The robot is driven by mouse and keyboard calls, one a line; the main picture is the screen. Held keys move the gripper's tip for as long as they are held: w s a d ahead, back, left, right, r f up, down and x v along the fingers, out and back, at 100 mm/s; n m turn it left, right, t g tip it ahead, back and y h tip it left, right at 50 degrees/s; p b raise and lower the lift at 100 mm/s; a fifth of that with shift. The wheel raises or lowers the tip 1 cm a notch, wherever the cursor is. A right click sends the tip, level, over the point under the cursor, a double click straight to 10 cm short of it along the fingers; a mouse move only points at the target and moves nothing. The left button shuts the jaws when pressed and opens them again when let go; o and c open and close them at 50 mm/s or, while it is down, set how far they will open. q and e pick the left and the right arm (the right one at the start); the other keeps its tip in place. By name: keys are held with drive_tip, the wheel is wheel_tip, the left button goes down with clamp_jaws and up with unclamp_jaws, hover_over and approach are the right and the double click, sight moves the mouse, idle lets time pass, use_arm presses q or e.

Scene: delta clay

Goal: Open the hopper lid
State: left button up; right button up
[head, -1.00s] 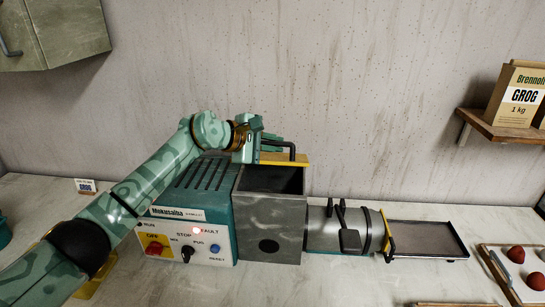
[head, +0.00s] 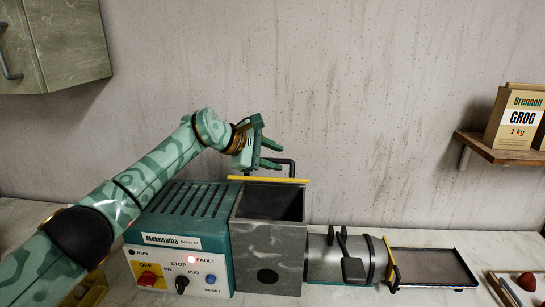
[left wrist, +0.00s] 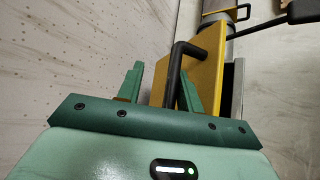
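The hopper (head: 268,238) is a grey box on the green pug mill. Its dark mouth is uncovered. The yellow lid (head: 268,180) stands up at the mouth's back edge, seen nearly edge-on, with a black bent handle (head: 291,167) behind it. My left gripper (head: 275,154) is open above and behind the lid, its green fingers spread near the handle. In the left wrist view the handle (left wrist: 174,75) shows between the open fingers, nearer the right one, against the yellow lid face (left wrist: 208,65). I cannot tell whether they touch. My right gripper is not in view.
The control panel (head: 175,272) has a lit red FAULT lamp. A steel barrel (head: 335,258) leads right to a dark tray (head: 435,267). A shelf (head: 502,148) at the right holds a GROG bag (head: 516,118). The wall is close behind the lid; space above the hopper is clear.

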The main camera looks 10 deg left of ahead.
use_arm(q)
drive_tip(key=v, duration=1.6)
drive_tip(key=shift+p, duration=0.35)
drive_tip(key=shift+a+r, duration=0.1)
